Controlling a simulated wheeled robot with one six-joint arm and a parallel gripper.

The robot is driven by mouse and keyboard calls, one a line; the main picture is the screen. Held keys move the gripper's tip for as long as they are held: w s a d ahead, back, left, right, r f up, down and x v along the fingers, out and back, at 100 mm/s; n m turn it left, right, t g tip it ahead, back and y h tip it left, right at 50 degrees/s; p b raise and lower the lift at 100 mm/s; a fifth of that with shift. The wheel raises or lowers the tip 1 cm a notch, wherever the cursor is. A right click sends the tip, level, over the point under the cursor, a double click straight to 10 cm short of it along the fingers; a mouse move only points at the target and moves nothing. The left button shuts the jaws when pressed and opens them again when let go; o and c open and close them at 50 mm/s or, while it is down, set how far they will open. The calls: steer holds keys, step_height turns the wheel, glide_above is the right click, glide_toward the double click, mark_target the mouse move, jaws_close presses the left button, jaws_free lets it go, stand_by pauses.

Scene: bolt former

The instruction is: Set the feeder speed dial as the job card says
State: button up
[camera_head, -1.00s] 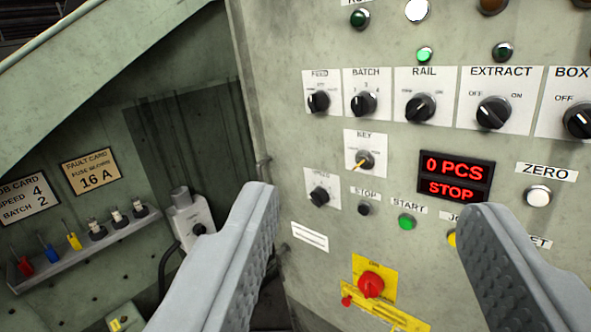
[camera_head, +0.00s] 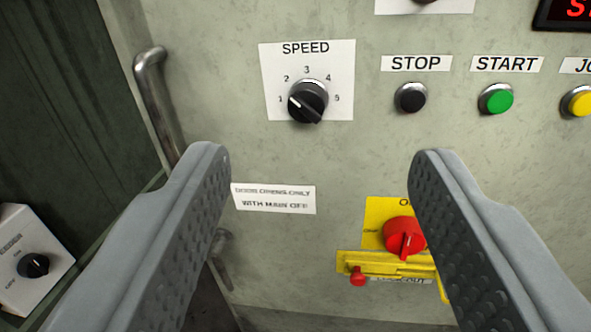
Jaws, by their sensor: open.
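The feeder speed dial (camera_head: 308,101) is a black knob on a white plate (camera_head: 342,55) marked SPEED, with numbers 1 to 5. It sits above the middle of the picture. Its white mark appears to lie at the left, near 1. My gripper (camera_head: 320,165) is open and empty. Its two grey fingers stand wide apart, below the dial in the picture and not touching it. The job card is out of view now.
A black STOP button (camera_head: 411,98), a green START button (camera_head: 497,100) and a yellow button (camera_head: 579,102) are right of the dial. A red main switch (camera_head: 402,238) is partly behind the right finger. A door handle (camera_head: 156,105) is at left.

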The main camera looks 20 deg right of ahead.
steer(key=g+h, duration=0.1)
glide_toward(305, 113)
steer(key=x, duration=0.9)
steer(key=shift+w+d, duration=0.1)
steer(key=shift+c, duration=0.2)
steer(key=c, duration=0.9)
